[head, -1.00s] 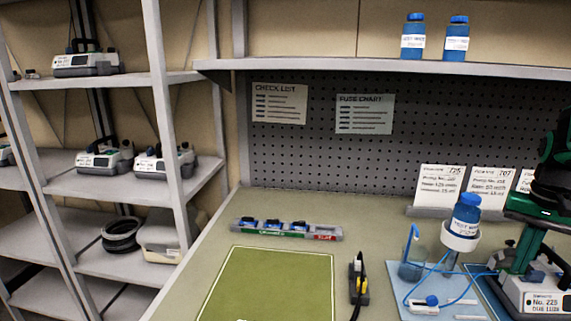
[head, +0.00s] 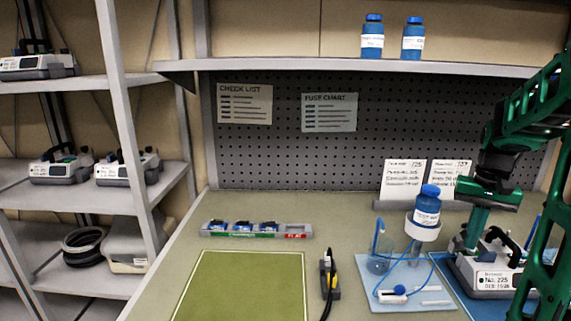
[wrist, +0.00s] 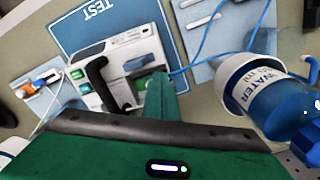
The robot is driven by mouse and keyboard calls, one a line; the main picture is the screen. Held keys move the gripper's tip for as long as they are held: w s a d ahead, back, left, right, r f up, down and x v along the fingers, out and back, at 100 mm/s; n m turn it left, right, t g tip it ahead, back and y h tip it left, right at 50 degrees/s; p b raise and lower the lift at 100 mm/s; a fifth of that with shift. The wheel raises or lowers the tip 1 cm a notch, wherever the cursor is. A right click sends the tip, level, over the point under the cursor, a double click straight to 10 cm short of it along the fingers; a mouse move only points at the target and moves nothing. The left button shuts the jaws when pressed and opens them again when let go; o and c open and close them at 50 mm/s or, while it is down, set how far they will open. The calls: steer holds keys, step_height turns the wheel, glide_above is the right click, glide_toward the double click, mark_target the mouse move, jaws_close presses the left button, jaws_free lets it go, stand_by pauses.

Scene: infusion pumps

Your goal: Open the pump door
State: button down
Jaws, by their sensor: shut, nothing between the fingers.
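The pump (head: 492,281), a grey-white case labelled No. 225, stands on a blue mat at the right in the head view. In the wrist view the pump (wrist: 120,52) shows from above, with a black handle (wrist: 102,84) and a small green display. I cannot clearly make out the door's edges or whether it is ajar. My green gripper (head: 467,240) points down at the pump's left rear. In the wrist view my gripper (wrist: 158,92) is shut and empty, its fingertips over or beside the pump's edge; contact cannot be told.
A blue bottle (head: 427,206) in a white ring holder stands close left of my gripper, with blue tubing running to the pump. A beaker (head: 380,258) stands further left. Cards (head: 402,180) stand behind. A green mat (head: 240,287) lies clear at the left.

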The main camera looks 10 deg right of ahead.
steer(key=w+d, duration=0.1)
steer(key=w, duration=0.5)
steer(key=shift+w+d, duration=0.15)
steer(key=shift+d, duration=0.05)
stand_by(1.4)
steer(key=shift+w, duration=0.1)
stand_by(0.4)
steer(key=shift+s+a, duration=0.2)
steer(key=shift+s, duration=0.8)
steer(key=shift+r, duration=4)
